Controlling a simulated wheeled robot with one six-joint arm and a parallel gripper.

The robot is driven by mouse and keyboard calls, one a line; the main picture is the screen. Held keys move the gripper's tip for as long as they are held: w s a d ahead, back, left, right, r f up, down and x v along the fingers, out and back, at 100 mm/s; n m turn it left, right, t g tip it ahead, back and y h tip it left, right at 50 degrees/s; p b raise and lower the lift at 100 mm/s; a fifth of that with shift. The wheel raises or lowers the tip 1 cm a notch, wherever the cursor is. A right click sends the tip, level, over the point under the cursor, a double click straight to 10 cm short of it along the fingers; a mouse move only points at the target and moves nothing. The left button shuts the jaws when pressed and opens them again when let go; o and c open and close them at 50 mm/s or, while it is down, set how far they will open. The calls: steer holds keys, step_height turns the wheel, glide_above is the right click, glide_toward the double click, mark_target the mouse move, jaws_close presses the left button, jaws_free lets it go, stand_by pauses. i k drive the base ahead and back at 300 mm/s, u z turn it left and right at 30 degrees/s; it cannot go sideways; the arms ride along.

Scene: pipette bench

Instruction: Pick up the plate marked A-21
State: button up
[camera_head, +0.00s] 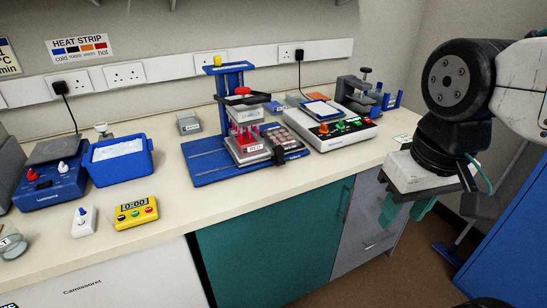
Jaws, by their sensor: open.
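I cannot read A-21 on anything in the camera_head view. A grey labelled block (188,122) stands at the back of the bench, but its label is too small to read. A pale flat plate (322,109) with a blue edge lies on the white instrument (335,132).
A blue tub (120,158), a blue device with knobs (50,180), a yellow timer (136,212) and a white switch box (84,221) occupy the left. A grey-and-blue device (358,95) stands back right. The front bench strip is mostly clear. A blue cabinet (510,250) is lower right.

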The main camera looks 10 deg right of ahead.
mark_target(279, 134)
steer(key=u, duration=0.05)
steer(key=k, duration=0.6)
steer(key=z, duration=0.7)
steer(key=i, duration=1.45)
steer(key=u, duration=0.55)
